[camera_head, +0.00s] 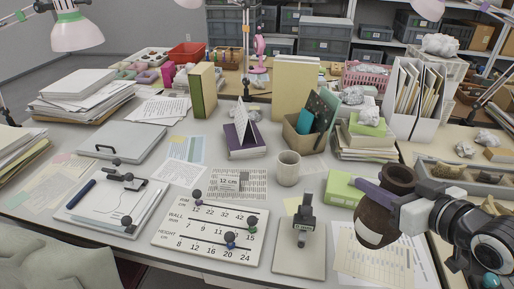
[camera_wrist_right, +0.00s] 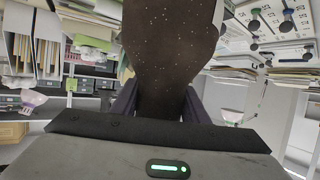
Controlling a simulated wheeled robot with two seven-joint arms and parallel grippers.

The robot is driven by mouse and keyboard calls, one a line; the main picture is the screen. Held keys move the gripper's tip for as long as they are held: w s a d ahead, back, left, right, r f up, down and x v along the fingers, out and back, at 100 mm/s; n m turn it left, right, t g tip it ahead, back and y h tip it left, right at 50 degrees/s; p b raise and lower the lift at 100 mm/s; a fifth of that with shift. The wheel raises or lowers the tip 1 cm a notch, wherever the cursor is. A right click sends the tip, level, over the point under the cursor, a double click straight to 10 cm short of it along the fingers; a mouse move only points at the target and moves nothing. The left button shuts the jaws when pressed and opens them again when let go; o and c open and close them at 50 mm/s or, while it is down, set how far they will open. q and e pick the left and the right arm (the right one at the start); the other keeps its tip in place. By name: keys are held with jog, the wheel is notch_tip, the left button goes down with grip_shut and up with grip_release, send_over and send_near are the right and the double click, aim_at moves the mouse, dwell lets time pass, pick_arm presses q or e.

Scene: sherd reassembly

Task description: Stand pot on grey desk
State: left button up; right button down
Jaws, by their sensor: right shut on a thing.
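The dark brown pot (camera_head: 376,224) is at the right front of the grey desk (camera_head: 325,170), mouth up and leaning a little to the right in the head view. My right gripper (camera_head: 387,198) is shut on it just below its neck, coming in from the right. In the right wrist view the speckled dark pot (camera_wrist_right: 165,50) sits between the two fingers (camera_wrist_right: 160,103). I cannot tell whether its base touches the desk or hangs just above the papers. My left gripper is not in view.
Printed sheets (camera_head: 375,264) lie below and beside the pot. A light board with a black stand (camera_head: 303,222) is to its left, a green box (camera_head: 344,190) behind. A mug (camera_head: 288,168) and a dimension board (camera_head: 211,227) stand further left. A grey tray (camera_head: 455,183) is at right.

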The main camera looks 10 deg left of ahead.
aim_at(398, 234)
jog(key=shift+w+f+b, duration=0.1)
jog(key=shift+f+b, duration=0.25)
jog(key=shift+f, duration=4.4)
jog(key=c, duration=1)
grip_release()
jog(key=shift+f, duration=0.3)
jog(key=shift+c, duration=0.2)
jog(key=shift+r, duration=0.1)
jog(key=v, duration=1.2)
